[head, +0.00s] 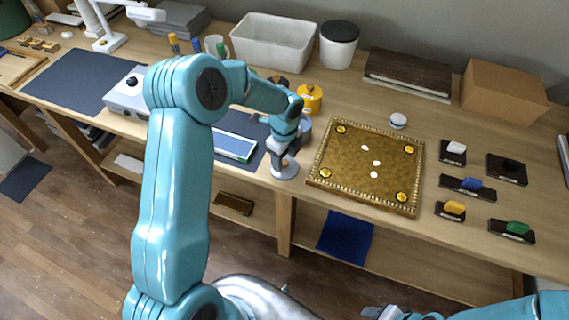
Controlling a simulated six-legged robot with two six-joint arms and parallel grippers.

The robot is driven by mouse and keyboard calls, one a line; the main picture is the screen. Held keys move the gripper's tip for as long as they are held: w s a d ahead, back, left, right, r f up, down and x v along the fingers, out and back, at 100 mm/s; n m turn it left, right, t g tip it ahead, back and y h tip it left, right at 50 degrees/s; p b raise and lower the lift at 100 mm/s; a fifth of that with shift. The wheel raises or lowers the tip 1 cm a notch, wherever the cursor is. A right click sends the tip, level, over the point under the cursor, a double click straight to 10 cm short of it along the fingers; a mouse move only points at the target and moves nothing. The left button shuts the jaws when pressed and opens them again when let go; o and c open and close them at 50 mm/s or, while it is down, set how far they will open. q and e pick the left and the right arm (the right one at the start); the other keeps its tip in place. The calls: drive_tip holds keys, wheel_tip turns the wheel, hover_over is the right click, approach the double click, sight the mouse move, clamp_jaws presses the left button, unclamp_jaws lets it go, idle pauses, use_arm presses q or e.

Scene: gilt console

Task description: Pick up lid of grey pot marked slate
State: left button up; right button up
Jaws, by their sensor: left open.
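My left gripper (282,158) is open and points down near the front edge of the table. A small pale grey round piece (285,171) is just below its fingertips; whether they touch it I cannot tell. A blue-grey pot (305,126) shows partly behind my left wrist, beside an orange pot (310,98) with a lid. A dark pot (277,80) is mostly hidden by my arm. I cannot read a slate marking on any of them. The tip of my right gripper (378,313) is cut by the bottom edge.
A gilt-edged board (335,165) with white pieces lies right of my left gripper. A small white round jar (398,121) stands behind it. Several black stands with coloured blocks, one green (517,227), are at the right. A white bin (273,42) and cardboard box (503,91) stand behind.

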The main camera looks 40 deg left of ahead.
use_arm(q)
drive_tip(key=shift+w+a+f, duration=0.1)
drive_tip(key=shift+w+f, duration=0.1)
drive_tip(key=shift+f, duration=0.55)
drive_tip(key=shift+s+r, duration=0.2)
drive_tip(key=shift+s, duration=0.05)
drive_tip(key=c, duration=0.5)
drive_tip(key=shift+w+f, duration=0.1)
clamp_jaws()
